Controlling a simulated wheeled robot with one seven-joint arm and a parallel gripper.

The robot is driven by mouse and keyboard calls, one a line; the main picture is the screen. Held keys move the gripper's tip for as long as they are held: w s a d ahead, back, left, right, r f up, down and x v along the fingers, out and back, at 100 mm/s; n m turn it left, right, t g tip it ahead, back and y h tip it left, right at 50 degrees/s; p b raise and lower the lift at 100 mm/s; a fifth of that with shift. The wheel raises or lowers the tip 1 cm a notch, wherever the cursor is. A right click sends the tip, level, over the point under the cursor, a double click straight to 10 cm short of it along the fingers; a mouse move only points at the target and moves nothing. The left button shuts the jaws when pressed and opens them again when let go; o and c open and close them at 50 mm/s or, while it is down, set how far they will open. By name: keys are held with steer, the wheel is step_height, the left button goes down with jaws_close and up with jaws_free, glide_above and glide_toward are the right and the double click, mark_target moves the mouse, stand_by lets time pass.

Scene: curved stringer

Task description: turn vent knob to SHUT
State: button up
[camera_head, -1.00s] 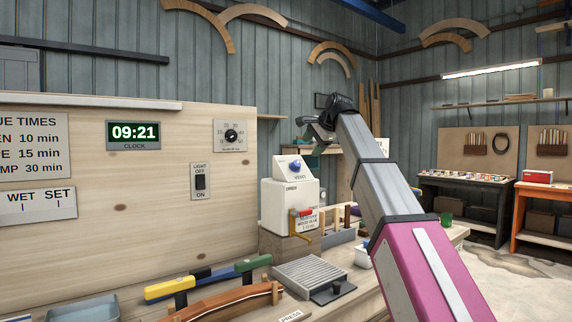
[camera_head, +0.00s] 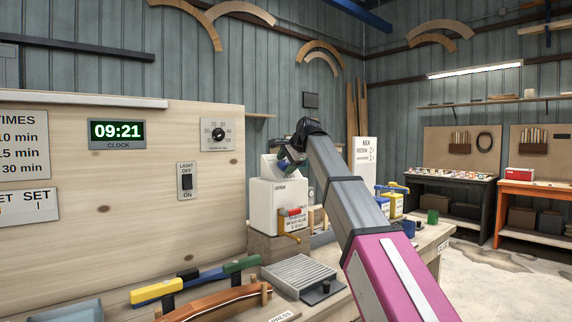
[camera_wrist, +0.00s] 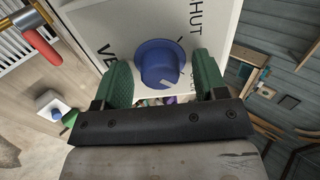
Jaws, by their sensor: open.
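The blue vent knob (camera_wrist: 160,58) sits on a white panel (camera_wrist: 105,22) with black lettering, including SHUT, in the wrist view. The knob carries a pale mark on its near side. My gripper (camera_wrist: 161,68) is open, with one green finger on each side of the knob. I cannot tell whether either finger touches it. In the head view my gripper (camera_head: 289,160) is at the sloped panel (camera_head: 268,167) on top of the white box (camera_head: 263,205) and mostly covers the knob.
A red-handled brass lever (camera_head: 291,213) sticks out of the box's front, also seen in the wrist view (camera_wrist: 42,48). A ribbed grey plate (camera_head: 299,272) lies on the bench in front. A wooden wall panel (camera_head: 120,225) stands at left.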

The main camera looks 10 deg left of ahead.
steer(key=c, duration=0.7)
steer(key=shift+o, duration=0.2)
steer(key=shift+n, duration=0.4)
steer(key=n, duration=0.3)
steer(key=shift+n, duration=0.4)
steer(key=n, duration=1.3)
steer(key=shift+n, duration=0.3)
